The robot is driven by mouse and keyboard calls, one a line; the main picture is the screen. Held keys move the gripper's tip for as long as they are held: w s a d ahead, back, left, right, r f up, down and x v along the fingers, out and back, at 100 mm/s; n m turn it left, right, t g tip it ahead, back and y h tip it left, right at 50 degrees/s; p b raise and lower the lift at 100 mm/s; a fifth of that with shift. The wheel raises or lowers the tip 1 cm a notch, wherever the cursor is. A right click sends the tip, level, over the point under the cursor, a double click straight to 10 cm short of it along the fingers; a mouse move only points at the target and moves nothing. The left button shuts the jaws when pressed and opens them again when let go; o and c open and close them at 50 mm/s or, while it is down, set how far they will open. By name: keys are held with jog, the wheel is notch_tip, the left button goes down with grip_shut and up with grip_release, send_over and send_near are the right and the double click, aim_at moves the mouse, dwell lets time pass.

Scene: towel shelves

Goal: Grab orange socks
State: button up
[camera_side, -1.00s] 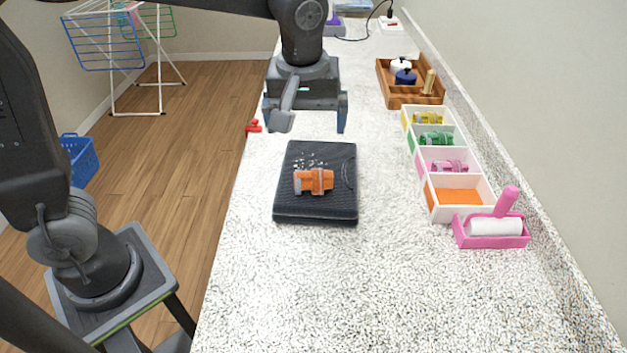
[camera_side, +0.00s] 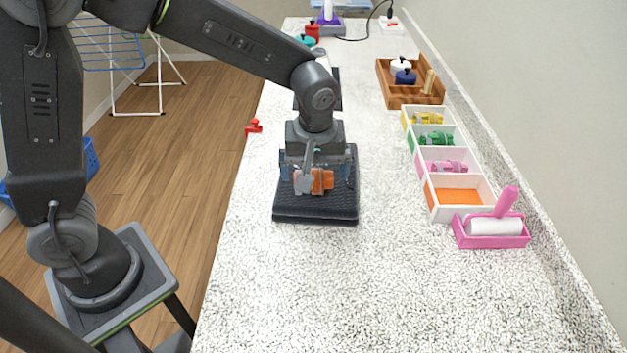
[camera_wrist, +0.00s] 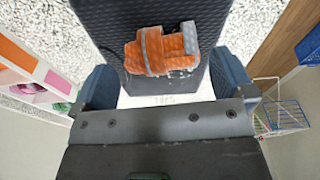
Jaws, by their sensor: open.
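The orange socks (camera_side: 322,181), a rolled pair with a grey band, lie on a black textured mat (camera_side: 316,215) on the counter. In the side view my gripper (camera_side: 315,185) is over the mat at the socks and hides part of them. In the wrist view the socks (camera_wrist: 161,50) lie just beyond the open fingers (camera_wrist: 165,90), roughly centred between them. The gripper is open and empty. I cannot tell whether a finger touches the socks.
A white divided box (camera_side: 447,160) stands on the right with yellow, green and pink socks and an orange-floored empty compartment (camera_side: 458,196). A pink lint roller (camera_side: 495,227) sits in front of it. A wooden tray (camera_side: 400,100) stands behind. The front counter is clear.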

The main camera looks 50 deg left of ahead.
jog(key=shift+w+a+f, duration=0.1)
jog(key=shift+a+f, duration=0.05)
jog(key=shift+f, duration=0.65)
jog(key=shift+a+f, duration=0.15)
jog(key=shift+f, duration=0.6)
jog(key=shift+c, duration=0.2)
jog(key=c, duration=0.8)
